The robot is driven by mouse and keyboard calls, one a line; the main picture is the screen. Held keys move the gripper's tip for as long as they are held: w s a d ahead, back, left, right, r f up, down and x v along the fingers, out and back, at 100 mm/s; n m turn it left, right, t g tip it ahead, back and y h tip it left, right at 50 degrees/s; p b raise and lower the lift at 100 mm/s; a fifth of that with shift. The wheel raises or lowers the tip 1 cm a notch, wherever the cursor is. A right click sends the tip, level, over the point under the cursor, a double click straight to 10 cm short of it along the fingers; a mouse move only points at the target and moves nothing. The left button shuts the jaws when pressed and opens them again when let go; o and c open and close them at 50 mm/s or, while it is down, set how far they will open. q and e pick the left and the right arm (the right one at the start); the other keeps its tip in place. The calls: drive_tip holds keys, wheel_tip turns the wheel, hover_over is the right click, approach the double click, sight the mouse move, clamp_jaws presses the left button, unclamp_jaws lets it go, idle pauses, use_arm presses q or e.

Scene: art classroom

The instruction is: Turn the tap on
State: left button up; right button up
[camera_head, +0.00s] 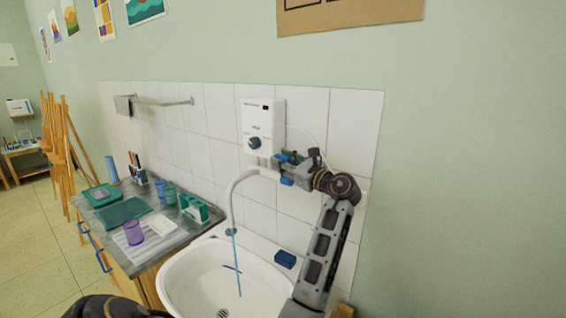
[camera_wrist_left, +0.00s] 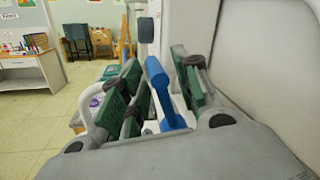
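The tap is a white curved spout (camera_head: 232,198) below a white wall heater (camera_head: 263,118) with a dark knob (camera_head: 254,143). My left gripper (camera_head: 285,163) is at the base of the spout, just under the heater. In the left wrist view, a blue lever (camera_wrist_left: 162,90) stands between its green-padded fingers (camera_wrist_left: 155,92), with a small gap showing on its right side. The fingers are partly open. A thin blue line (camera_head: 236,262), like a water stream, runs from the spout's end into the white basin (camera_head: 190,275). My right gripper is not in view.
A dark blue block (camera_head: 285,258) lies on the basin's right rim. Left of it, a grey counter (camera_head: 165,246) holds a purple cup (camera_head: 134,232), jars, a green holder (camera_head: 194,208) and trays. A towel rail (camera_head: 160,101) is on the tiled wall. Easels (camera_head: 60,145) stand far left.

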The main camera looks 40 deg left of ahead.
use_arm(q)
drive_tip(key=shift+s, duration=0.1)
drive_tip(key=d, duration=1.2)
drive_tip(key=shift+s+f, duration=0.4)
idle(0.5)
